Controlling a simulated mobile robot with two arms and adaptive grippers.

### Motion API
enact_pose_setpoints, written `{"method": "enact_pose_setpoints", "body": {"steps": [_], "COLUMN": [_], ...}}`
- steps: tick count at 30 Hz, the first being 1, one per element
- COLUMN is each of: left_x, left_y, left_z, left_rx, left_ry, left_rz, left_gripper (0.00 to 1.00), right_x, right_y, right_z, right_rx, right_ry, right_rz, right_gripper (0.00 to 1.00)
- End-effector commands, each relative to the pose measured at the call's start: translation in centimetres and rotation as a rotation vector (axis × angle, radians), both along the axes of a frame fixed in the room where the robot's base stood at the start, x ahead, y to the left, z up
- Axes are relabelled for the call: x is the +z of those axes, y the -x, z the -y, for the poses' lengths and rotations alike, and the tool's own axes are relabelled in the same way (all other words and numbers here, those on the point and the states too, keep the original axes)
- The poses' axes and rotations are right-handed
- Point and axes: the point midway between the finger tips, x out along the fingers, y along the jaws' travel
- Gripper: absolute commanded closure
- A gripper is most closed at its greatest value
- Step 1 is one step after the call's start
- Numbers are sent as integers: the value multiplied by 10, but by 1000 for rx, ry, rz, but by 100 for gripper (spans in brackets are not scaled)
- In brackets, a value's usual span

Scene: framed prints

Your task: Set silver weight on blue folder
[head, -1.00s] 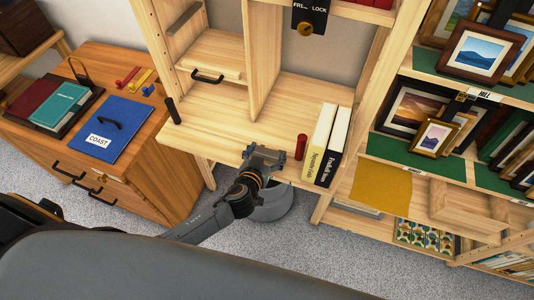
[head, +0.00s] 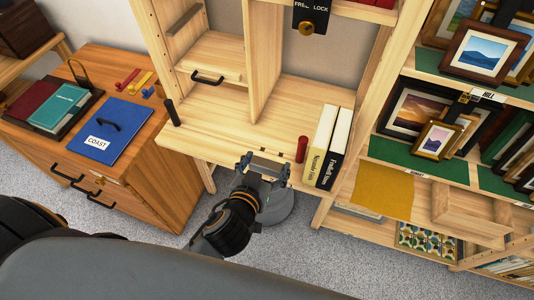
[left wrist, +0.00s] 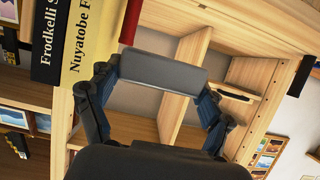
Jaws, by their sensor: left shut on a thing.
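My left gripper (head: 266,168) is shut on the silver weight (left wrist: 163,73), a plain grey bar held crosswise between its fingertips. The weight also shows in the head view (head: 268,165), at the front edge of the wooden shelf; I cannot tell whether it touches the shelf. The blue folder (head: 127,119) lies flat on the wooden cabinet at the left, well apart from the gripper. It has a white COAST label and a dark handle-like piece on it. My right gripper is not in view.
A red cylinder (head: 302,149) and two upright books (head: 326,145) stand right of the gripper. A black post (head: 172,112) stands at the shelf's left end. Red and teal folders (head: 58,107) and small coloured pieces (head: 139,81) lie around the blue folder. Framed prints fill the right shelves.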

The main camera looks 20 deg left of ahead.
Motion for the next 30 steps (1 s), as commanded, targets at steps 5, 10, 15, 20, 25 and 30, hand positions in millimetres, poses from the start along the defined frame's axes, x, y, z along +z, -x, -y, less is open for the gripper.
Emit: {"method": "enact_pose_setpoints", "body": {"steps": [5,10,15,20,25,30], "left_x": [11,18,22,46,85,112], "left_y": [26,36,34,8,-22,-34], "left_z": [8,11,8,-20,-51,-66], "left_rx": [1,0,5,34,49,39], "left_ry": [2,0,-2,-1,3,0], "left_rz": [1,3,7,16,16,10], "left_gripper": [74,74,74,74,74,74], "right_x": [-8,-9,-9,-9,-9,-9], "right_y": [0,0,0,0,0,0], "right_z": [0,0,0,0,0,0], "right_rx": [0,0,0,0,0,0], "right_ry": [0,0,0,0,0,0], "right_rz": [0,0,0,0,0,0], "right_gripper": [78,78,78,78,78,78]}}
